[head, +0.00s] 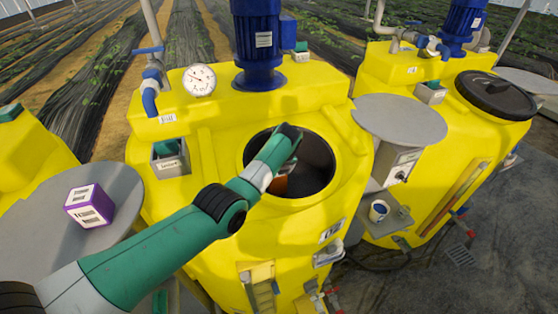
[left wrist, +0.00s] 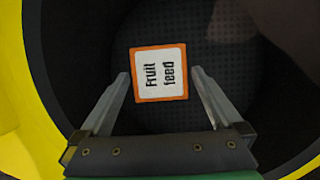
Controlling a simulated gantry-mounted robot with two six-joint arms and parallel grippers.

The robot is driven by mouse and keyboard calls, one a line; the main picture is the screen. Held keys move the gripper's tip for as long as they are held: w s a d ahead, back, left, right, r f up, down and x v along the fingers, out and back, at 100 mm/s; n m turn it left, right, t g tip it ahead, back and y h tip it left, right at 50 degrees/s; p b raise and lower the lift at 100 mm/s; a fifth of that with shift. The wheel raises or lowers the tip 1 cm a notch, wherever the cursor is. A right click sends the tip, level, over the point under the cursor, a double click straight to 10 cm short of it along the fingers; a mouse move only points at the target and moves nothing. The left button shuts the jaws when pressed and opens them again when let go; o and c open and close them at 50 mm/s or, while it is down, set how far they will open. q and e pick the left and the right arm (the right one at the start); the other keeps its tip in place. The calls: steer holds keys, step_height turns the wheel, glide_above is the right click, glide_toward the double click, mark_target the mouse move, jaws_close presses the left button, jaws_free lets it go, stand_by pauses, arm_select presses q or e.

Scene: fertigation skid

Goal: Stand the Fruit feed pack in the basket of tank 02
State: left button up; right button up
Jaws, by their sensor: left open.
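The Fruit feed pack (left wrist: 160,74) has a white label with an orange border. In the left wrist view it is over a dark, dotted mesh floor (left wrist: 225,55) inside a round opening. My left gripper (left wrist: 160,88) is open, with one finger on each side of the pack and a small gap showing at each side. In the head view my left arm reaches into the open mouth of the middle yellow tank (head: 220,240). A bit of the orange pack (head: 281,186) shows under the wrist there. The pack's lower part is hidden, and I cannot tell how it rests.
A purple-and-white box (head: 89,206) stands on a grey round table (head: 35,225) at left. The right yellow tank (head: 395,85) has a dark lid (head: 497,92). A blue motor (head: 257,40) and a gauge (head: 199,80) rise behind the opening. A small cup (head: 379,211) sits on a side shelf.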

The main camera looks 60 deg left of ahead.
arm_select(q)
steer(key=v, duration=0.9)
steer(key=shift+a+r, duration=0.1)
